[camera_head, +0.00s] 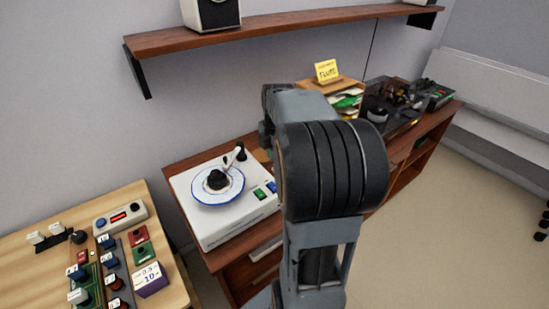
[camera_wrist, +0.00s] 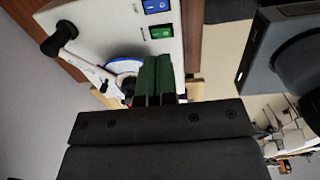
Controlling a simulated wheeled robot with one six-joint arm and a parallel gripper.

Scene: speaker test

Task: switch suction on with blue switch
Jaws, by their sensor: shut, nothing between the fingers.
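The white device (camera_head: 225,232) stands on the brown desk, with a dark round piece on its blue-rimmed plate (camera_head: 215,199). On its right side sit a green switch (camera_head: 259,193) and a blue switch (camera_head: 272,187). In the wrist view, the blue switch (camera_wrist: 157,5) is at the top edge, with the green switch (camera_wrist: 161,31) just below it. My gripper (camera_wrist: 156,58) is shut and empty, its green fingers pointing up the picture just below the green switch. I cannot tell its height above the device. In the head view, my arm hides the gripper.
A black-knobbed lever (camera_wrist: 68,38) rises beside the plate. A light wooden table (camera_head: 40,270) with switches and a purple box (camera_head: 150,280) stands at left. A shelf (camera_head: 290,25) hangs above. Black equipment (camera_head: 392,105) and a note (camera_head: 326,70) lie beyond my arm.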

